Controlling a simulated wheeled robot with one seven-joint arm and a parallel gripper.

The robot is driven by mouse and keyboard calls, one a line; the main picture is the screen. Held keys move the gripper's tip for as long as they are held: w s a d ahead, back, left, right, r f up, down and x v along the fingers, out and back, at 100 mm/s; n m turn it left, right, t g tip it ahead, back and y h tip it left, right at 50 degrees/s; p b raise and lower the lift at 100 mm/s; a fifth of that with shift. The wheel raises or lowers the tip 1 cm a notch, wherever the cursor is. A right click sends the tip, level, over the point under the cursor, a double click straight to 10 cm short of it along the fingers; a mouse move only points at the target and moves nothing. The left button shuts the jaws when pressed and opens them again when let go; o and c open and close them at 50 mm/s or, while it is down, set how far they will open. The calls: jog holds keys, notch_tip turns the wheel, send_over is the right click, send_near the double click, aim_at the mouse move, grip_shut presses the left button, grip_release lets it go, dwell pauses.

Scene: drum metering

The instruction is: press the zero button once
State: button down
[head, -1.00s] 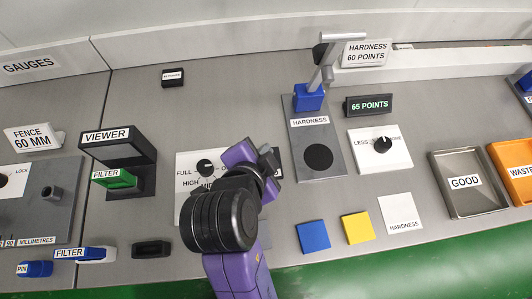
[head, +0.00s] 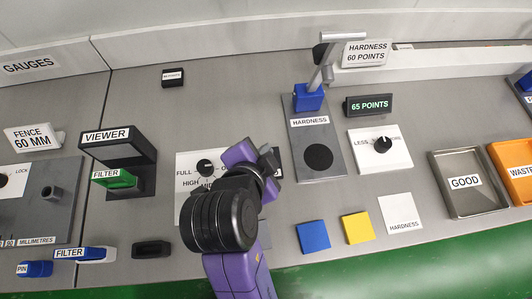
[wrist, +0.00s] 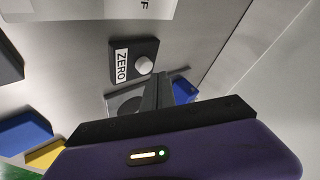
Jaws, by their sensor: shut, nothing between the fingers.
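The zero button is a small white round knob (wrist: 144,65) on a dark box labelled ZERO (wrist: 150,47), near the top middle of the wrist view. My gripper (wrist: 161,80) is shut and empty, its fingertips just below and right of the button in that view. I cannot tell whether they touch it. In the head view my purple and black wrist (head: 240,180) hangs over the bench beside the white dial panel (head: 186,165). It hides much of that panel, and the zero button cannot be made out there.
The hardness stand (head: 335,165) with its lever stands right of my wrist. Its display (head: 369,104) reads 65 POINTS. Blue (head: 313,236) and yellow (head: 357,228) pads lie in front. The viewer (head: 130,145) stands to the left. The bench behind my wrist is mostly clear.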

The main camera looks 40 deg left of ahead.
dwell(0.4)
jog(key=shift+f+b, duration=0.3)
jog(key=shift+f, duration=0.1)
jog(key=shift+f+b, duration=0.3)
jog(key=shift+f, duration=0.2)
dwell(0.6)
jog(key=shift+r, duration=0.1)
jog(key=shift+r+p, duration=0.8)
jog(key=shift+r, duration=0.1)
notch_tip(320, 180, up, 5)
jog(key=p, duration=0.4)
dwell(1.0)
